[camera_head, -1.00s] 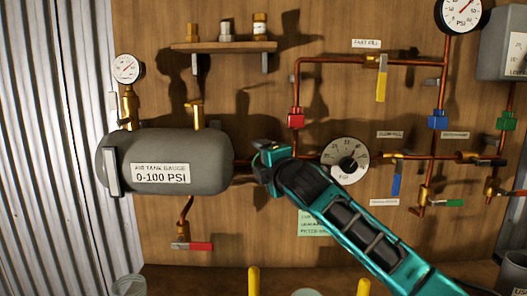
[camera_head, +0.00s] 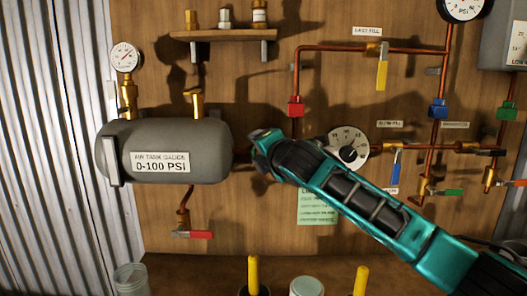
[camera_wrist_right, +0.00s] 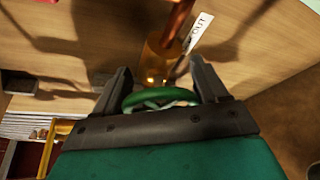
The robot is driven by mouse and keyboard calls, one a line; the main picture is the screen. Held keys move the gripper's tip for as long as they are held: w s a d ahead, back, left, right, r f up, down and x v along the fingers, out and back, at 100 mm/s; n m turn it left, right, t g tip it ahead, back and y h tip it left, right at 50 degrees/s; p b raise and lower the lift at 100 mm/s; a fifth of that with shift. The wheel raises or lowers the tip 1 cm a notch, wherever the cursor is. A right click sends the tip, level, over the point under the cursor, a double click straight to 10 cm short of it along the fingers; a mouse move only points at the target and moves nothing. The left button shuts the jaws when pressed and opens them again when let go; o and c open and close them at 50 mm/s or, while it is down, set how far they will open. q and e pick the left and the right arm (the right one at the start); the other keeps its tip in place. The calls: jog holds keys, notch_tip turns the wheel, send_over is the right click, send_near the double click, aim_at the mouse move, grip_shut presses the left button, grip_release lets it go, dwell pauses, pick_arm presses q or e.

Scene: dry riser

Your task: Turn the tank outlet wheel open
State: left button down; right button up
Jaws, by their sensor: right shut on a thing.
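The grey air tank (camera_head: 200,145) lies on its side against the wooden wall, labelled 0-100 PSI. A pipe leaves its right end toward my right gripper (camera_head: 262,143), which hides the outlet valve in the head view. In the right wrist view, my right gripper (camera_wrist_right: 164,88) has its two dark fingers on either side of the green wheel (camera_wrist_right: 145,97) and is shut on it. The brass valve body (camera_wrist_right: 158,62) and copper pipe are beyond the wheel, beside a white tag reading OUT (camera_wrist_right: 198,32). The wheel's turn angle cannot be told. My left gripper is not in view.
A round dial gauge (camera_head: 349,147) is just behind my right arm. A red-handled valve (camera_head: 193,234) hangs under the tank. Blue (camera_head: 396,168), yellow (camera_head: 382,73) and green (camera_head: 449,192) levers are on pipes to the right. Yellow posts (camera_head: 253,272) stand below.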

jog(key=o, duration=1)
jog(key=shift+c, duration=0.2)
jog(key=b+v, duration=0.1)
jog(key=v, duration=1.2)
